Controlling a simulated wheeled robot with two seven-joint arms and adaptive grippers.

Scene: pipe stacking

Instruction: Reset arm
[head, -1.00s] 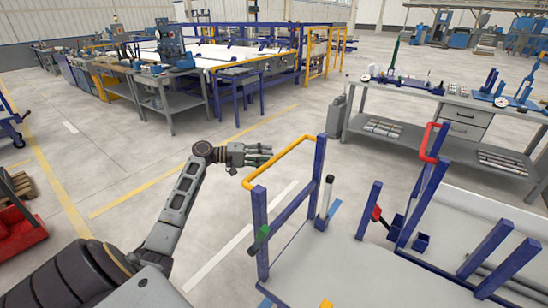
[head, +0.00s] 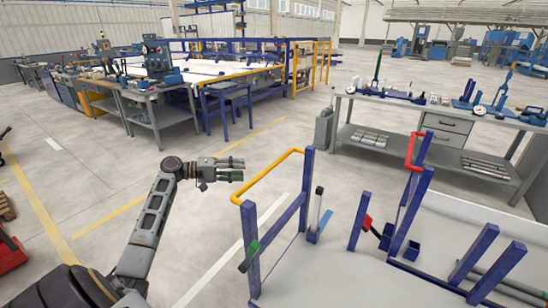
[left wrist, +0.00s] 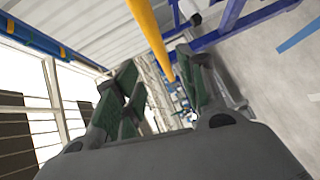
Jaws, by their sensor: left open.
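My left arm reaches in from the lower left in the head view. Its left gripper (head: 232,169) is open and empty, held in the air just left of the yellow bar (head: 272,172) on the blue rack (head: 307,190). In the left wrist view the green-padded fingers (left wrist: 165,95) are spread apart with nothing between them. The yellow bar (left wrist: 150,35) shows beyond the fingers there. My right gripper is in neither view.
The rack has blue posts, a red bar (head: 413,151) and a white deck (head: 345,280). A grey workbench (head: 440,112) with tools stands behind at right. More tables (head: 150,110) stand at the back left.

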